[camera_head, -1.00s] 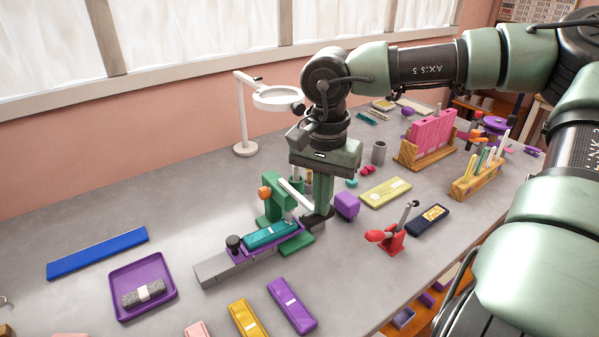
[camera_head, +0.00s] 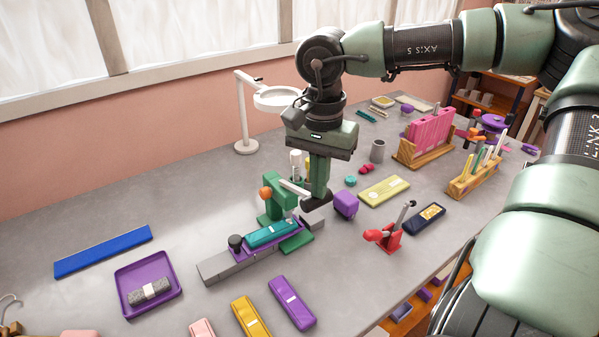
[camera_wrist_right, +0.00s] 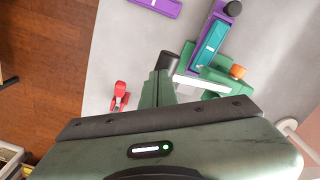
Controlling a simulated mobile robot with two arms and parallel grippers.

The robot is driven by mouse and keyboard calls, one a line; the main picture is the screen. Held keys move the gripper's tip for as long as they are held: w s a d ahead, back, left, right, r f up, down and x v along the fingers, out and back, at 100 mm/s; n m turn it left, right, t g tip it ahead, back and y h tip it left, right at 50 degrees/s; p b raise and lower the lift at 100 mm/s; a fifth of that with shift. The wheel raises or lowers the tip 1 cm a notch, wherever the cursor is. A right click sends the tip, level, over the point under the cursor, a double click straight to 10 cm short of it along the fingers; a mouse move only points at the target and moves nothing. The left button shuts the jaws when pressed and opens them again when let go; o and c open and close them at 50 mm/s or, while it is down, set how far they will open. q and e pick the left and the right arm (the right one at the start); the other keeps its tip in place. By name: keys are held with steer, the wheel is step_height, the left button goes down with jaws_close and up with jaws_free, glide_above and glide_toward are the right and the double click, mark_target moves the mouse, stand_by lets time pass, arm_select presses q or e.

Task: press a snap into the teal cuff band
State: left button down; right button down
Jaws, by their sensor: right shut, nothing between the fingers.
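The teal cuff band (camera_head: 272,233) lies in a purple holder (camera_head: 240,252) on a grey rail, beneath the green press (camera_head: 275,203) with its orange knob. It also shows in the right wrist view (camera_wrist_right: 209,45), next to the press. The press's white lever (camera_head: 293,188) reaches toward my right gripper (camera_head: 316,202). That gripper is shut and empty, pointing down at the lever's outer end; I cannot tell whether they touch. Its fingers hide part of the lever end. No snap can be made out at the band. My left gripper is not in view.
A purple block (camera_head: 346,204) and a red clamp-like tool (camera_head: 384,236) stand right of the press. A purple tray (camera_head: 171,308) with a grey roll is at the left. Yellow (camera_head: 250,318) and purple (camera_head: 292,302) bands lie in front. A magnifier lamp (camera_head: 246,146) stands behind.

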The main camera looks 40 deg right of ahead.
steer(key=shift+w+d+r+p, duration=0.1)
steer(key=shift+w+r+p, duration=0.2)
steer(key=shift+r, duration=0.35)
steer(key=shift+w+r+p, duration=0.3)
steer(key=shift+r+p, duration=0.1)
steer(key=shift+r, duration=0.1)
steer(key=shift+w+r+p, duration=0.25)
steer(key=shift+r+p, duration=0.15)
steer(key=shift+r, duration=0.05)
steer(key=shift+w+d+r, duration=0.1)
steer(key=shift+w+r, duration=0.05)
steer(key=shift+w, duration=0.1)
steer(key=shift+r+p, duration=0.6)
steer(key=shift+r, duration=0.25)
steer(key=shift+r, duration=0.1)
step_height(320, 180, up, 6)
steer(key=p, duration=0.4)
